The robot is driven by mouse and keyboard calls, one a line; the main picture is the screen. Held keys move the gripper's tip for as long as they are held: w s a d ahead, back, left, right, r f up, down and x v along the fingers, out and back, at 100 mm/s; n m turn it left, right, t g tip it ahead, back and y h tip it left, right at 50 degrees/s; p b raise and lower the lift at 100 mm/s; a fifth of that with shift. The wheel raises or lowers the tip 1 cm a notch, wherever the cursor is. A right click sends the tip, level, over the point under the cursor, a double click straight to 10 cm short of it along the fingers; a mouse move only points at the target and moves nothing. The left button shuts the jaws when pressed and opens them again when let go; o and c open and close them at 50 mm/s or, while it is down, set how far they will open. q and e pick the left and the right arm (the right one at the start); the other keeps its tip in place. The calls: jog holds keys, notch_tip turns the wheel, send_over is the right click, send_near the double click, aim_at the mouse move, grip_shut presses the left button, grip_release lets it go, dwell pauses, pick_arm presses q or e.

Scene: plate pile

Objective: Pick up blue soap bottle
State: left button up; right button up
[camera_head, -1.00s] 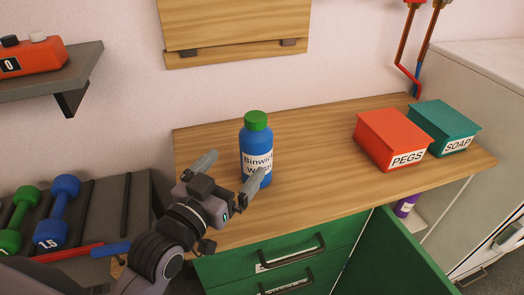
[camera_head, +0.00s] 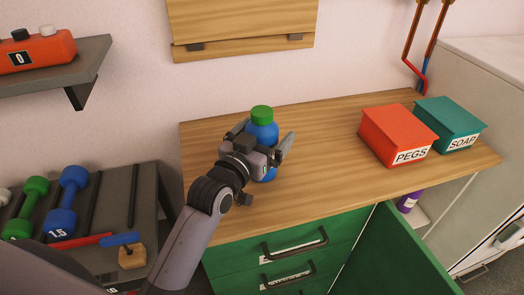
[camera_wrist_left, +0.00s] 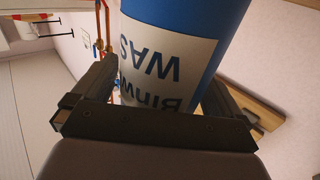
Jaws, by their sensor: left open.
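The blue soap bottle (camera_head: 262,132) with a green cap stands upright on the wooden worktop (camera_head: 330,145). My left gripper (camera_head: 263,145) is open, with one finger on each side of the bottle, and hides much of its body in the head view. In the left wrist view, the bottle (camera_wrist_left: 190,25) fills the space between the two fingers, its white label facing the palm. I cannot tell whether a finger touches it. My right gripper is not in view.
A red PEGS box (camera_head: 398,135) and a teal SOAP box (camera_head: 450,122) stand at the worktop's right. A green drawer unit (camera_head: 280,250) is below, with a green door (camera_head: 400,250) standing open. A shelf (camera_head: 70,75) and dumbbells (camera_head: 65,200) are at left.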

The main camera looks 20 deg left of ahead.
pick_arm(q)
jog(key=shift+w, duration=0.3)
jog(key=c, duration=1.2)
jog(key=shift+r, duration=0.15)
jog(key=shift+c, duration=1.3)
jog(key=shift+r, duration=0.15)
